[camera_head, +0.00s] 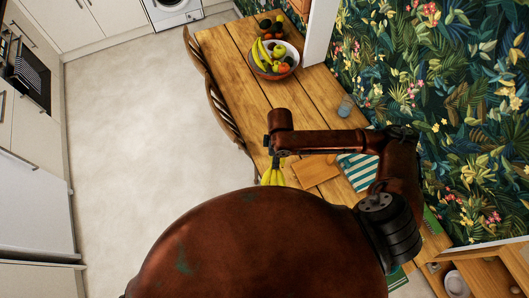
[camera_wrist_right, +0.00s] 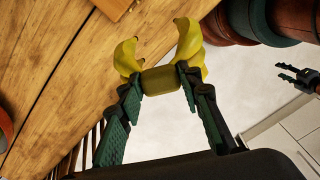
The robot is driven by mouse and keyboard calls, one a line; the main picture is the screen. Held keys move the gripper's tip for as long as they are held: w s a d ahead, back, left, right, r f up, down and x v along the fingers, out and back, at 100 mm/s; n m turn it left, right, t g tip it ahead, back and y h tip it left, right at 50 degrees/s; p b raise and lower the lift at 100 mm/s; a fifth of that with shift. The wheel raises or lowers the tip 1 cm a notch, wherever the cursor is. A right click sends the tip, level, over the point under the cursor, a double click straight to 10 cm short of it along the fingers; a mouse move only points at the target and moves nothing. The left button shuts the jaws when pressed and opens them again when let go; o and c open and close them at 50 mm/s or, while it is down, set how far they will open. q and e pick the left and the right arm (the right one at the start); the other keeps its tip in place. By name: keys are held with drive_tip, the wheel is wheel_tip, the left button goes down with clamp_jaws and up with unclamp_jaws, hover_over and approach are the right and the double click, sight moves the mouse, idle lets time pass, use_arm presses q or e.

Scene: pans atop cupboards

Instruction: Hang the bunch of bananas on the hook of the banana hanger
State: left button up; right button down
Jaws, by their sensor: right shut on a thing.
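The bunch of bananas (camera_head: 272,176) shows in the head view below my right wrist, near the left edge of the wooden table. In the right wrist view the yellow bananas (camera_wrist_right: 189,42) spread to both sides beyond the fingertips. My right gripper (camera_wrist_right: 160,81) is shut on the olive-yellow stem block of the bunch, with a finger at each side. My left gripper (camera_wrist_right: 286,72) shows at the right edge of the right wrist view, open and empty, away from the bananas. I cannot make out the banana hanger or its hook in either view.
A fruit bowl (camera_head: 275,75) stands on the far part of the table (camera_head: 232,52). A glass (camera_head: 346,106) stands near the leafy wall. A wooden board (camera_head: 316,171) and a striped cloth (camera_head: 357,170) lie near my right arm. Chairs (camera_head: 222,112) line the left edge.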

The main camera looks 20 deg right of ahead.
drive_tip(key=shift+s+d+f+n+b, duration=0.15)
drive_tip(key=shift+d+n+b, duration=0.4)
drive_tip(key=shift+d, duration=1.65)
drive_tip(key=shift+s+d+n+b, duration=0.2)
drive_tip(key=shift+d+n+b, duration=0.3)
drive_tip(key=shift+d, duration=1.65)
drive_tip(key=shift+s+d+f+n+b, duration=0.15)
drive_tip(key=shift+d+n+b, duration=0.4)
drive_tip(key=shift+d, duration=1.65)
drive_tip(key=shift+d+f+p, duration=0.1)
drive_tip(key=shift+d+p, duration=0.35)
use_arm(q)
drive_tip(key=shift+f+p, duration=0.3)
drive_tip(key=shift+p, duration=0.05)
use_arm(e)
drive_tip(key=shift+w+d+f, duration=0.1)
drive_tip(key=shift+d+f, duration=0.05)
drive_tip(key=shift+f, duration=0.1)
